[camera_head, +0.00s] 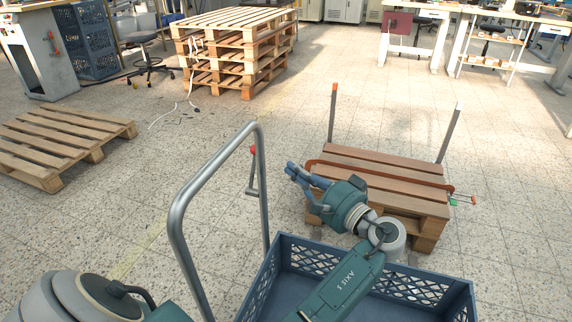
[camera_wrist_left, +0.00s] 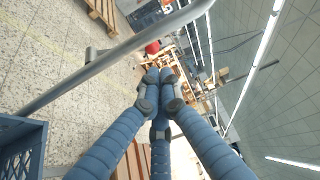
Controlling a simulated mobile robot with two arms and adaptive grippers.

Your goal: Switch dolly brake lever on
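The dolly's grey tubular handle (camera_head: 178,215) stands upright in the head view. A brake lever with a red knob (camera_head: 253,150) is beside the handle's far post. In the left wrist view the red knob (camera_wrist_left: 152,48) shows just beyond the fingertips, near the handle tube (camera_wrist_left: 110,58). My left gripper (camera_head: 292,170) is to the right of the knob in the head view, apart from it. Its blue fingers (camera_wrist_left: 160,78) converge with tips together and hold nothing visible. My right gripper is not in view.
A blue crate (camera_head: 453,293) is in front, at the dolly, below my arm. A wooden pallet with upright posts (camera_head: 385,165) stands behind the gripper. Another pallet (camera_head: 60,140) lies at left and a pallet stack (camera_head: 235,50) stands at the back. Floor between them is mostly clear.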

